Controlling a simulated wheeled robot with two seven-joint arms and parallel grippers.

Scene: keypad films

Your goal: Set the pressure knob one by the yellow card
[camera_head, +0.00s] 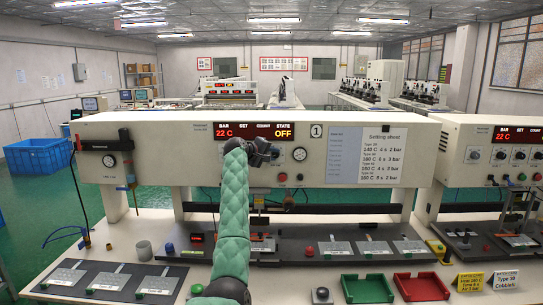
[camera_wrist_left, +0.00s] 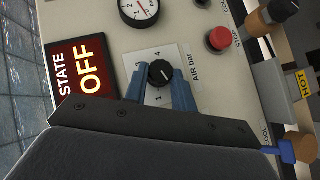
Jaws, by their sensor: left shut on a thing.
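The pressure knob (camera_wrist_left: 160,73) is a black round knob on a white scale plate marked "AIR bar", in the left wrist view. The blue fingers of my left gripper (camera_wrist_left: 161,82) are on either side of it, shut on it. In the head view my left gripper (camera_head: 265,153) is at the front panel of machine 1 and hides the knob. The yellow card (camera_head: 470,282) stands on the table at the right front; its small print seems to read an Air value of 2 bar. My right gripper is not in view.
The state display (camera_wrist_left: 78,70) reads OFF. A red stop button (camera_wrist_left: 219,39) and a round gauge (camera_wrist_left: 140,9) are near the knob. Green (camera_head: 367,290) and red (camera_head: 421,288) trays sit at the table front. A white card (camera_head: 505,279) stands beside the yellow one.

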